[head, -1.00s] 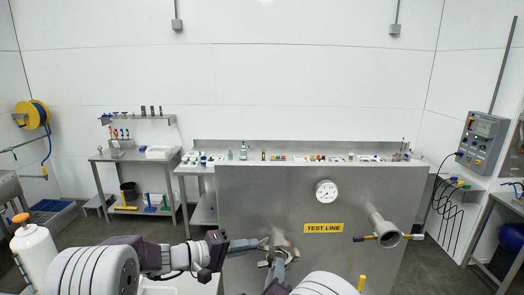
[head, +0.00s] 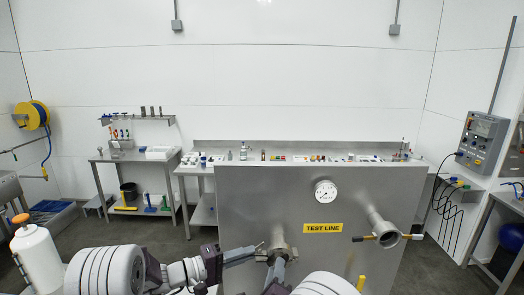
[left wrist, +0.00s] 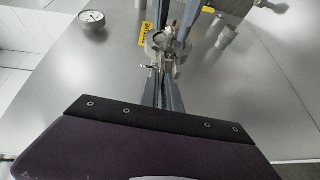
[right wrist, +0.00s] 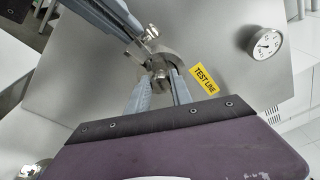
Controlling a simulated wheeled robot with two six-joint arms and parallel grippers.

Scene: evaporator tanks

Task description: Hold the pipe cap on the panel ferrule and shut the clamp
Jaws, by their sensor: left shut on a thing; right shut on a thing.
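The panel ferrule (head: 277,238) sticks out of the steel panel (head: 235,200), low and left of the yellow label. My right gripper (right wrist: 161,78) is shut on the small metal pipe cap (right wrist: 160,72), held against the ferrule's mouth. My left gripper (head: 262,250) comes in from the left and is shut on a metal part of the clamp (right wrist: 150,33) beside the ferrule. The clamp also shows at the fingertips in the left wrist view (left wrist: 158,42). The fingers hide part of cap and clamp, so I cannot tell whether the clamp is fully closed.
A pressure gauge (head: 326,192) and a TEST LINE label (head: 323,228) are on the panel. A wider pipe stub (head: 386,232) with side handles sticks out at right.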

